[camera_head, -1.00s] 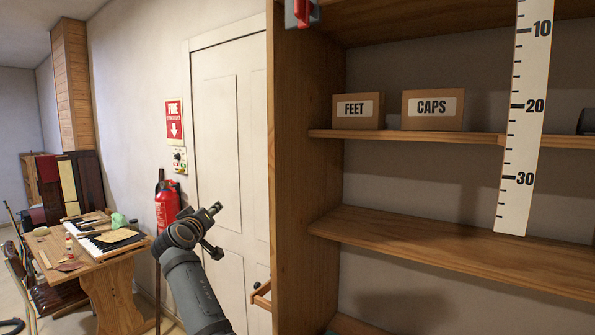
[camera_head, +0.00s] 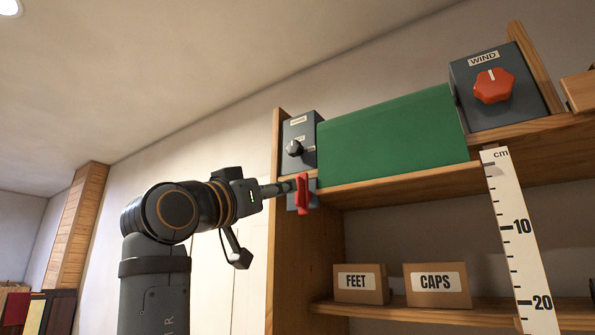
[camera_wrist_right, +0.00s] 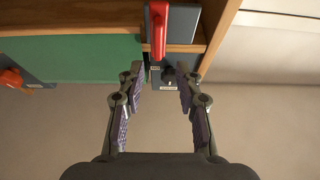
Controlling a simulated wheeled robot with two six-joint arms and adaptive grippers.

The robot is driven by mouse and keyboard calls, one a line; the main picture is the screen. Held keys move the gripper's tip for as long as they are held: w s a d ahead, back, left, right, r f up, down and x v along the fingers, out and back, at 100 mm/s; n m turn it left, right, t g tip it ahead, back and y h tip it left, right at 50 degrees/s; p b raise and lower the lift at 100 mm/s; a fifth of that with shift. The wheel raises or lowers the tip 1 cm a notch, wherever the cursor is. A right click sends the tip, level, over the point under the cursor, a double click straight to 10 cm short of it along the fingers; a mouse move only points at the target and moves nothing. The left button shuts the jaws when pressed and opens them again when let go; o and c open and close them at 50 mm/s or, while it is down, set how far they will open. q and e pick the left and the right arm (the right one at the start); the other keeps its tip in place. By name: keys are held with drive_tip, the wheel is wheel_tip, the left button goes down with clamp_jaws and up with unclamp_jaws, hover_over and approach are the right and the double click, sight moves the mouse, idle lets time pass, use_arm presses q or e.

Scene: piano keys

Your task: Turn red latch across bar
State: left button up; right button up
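The red latch (camera_head: 303,193) is on a small grey mount (camera_head: 291,195) at the top shelf's left front edge. It hangs roughly upright in the head view. In the right wrist view the red latch (camera_wrist_right: 159,38) appears above the fingertips, pointing down the picture. My right gripper (camera_head: 283,187) is close beside the latch in the head view, where its fingers partly overlap. In the wrist view my right gripper (camera_wrist_right: 160,72) is open, with nothing held between its fingers; contact with the latch cannot be told. I cannot identify a separate bar. My left gripper is out of view.
A grey box with a knob (camera_head: 293,148) stands just above the latch. A green panel (camera_head: 395,138) and a WIND box with a red knob (camera_head: 493,86) are to the right. FEET (camera_head: 360,284) and CAPS (camera_head: 437,286) boxes sit lower. A ruler (camera_head: 516,225) hangs at right.

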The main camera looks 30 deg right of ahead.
sight(298, 206)
drive_tip(key=p+x, duration=0.3)
drive_tip(key=x, duration=0.5)
drive_tip(key=shift+s+d, duration=0.1)
drive_tip(key=shift+d+p, duration=0.15)
drive_tip(key=shift+p, duration=0.15)
drive_tip(key=shift+a, duration=0.2)
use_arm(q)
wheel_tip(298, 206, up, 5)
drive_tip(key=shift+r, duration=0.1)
use_arm(e)
clamp_jaws()
